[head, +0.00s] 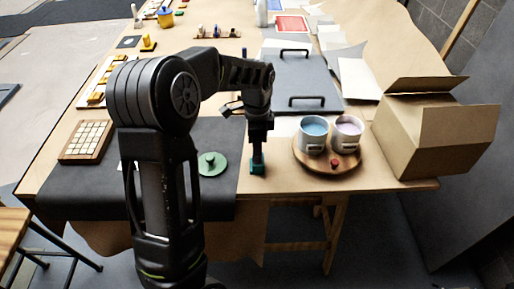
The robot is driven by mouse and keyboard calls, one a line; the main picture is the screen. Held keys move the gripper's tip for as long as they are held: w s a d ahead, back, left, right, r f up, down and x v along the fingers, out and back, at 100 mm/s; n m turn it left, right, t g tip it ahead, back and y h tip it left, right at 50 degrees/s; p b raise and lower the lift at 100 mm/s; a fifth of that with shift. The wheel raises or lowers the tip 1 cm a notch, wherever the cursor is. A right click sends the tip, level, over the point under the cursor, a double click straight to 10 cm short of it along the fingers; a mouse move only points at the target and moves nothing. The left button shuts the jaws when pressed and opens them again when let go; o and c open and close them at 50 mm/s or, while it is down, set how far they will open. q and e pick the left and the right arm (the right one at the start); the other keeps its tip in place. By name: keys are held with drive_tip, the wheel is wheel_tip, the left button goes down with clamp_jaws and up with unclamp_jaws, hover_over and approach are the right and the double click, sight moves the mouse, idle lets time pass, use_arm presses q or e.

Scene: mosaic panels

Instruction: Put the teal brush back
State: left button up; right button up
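My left arm reaches over the near part of the table, with its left gripper (257,153) pointing down. A small teal block-like piece (258,169), which looks like the teal brush, is directly under the fingertips at the edge of the dark mat (90,190). The fingers hide its upper part. I cannot tell whether they are closed on it or whether it touches the table. A low wooden rack (216,36) with several small upright items stands at the far middle. My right gripper is not in view.
A round wooden tray (327,168) holds a blue-filled cup (313,134) and a pink-filled cup (347,133), right of the gripper. A green disc (211,164) lies on the mat to the left.

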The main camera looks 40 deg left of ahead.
use_arm(q)
drive_tip(key=shift+o, duration=0.5)
drive_tip(key=shift+r, duration=0.1)
drive_tip(key=shift+w+r, duration=0.1)
drive_tip(key=shift+r, duration=0.45)
wheel_tip(320, 180, up, 11)
drive_tip(key=shift+r+b, duration=0.1)
drive_tip(key=shift+b, duration=0.4)
idle(0.9)
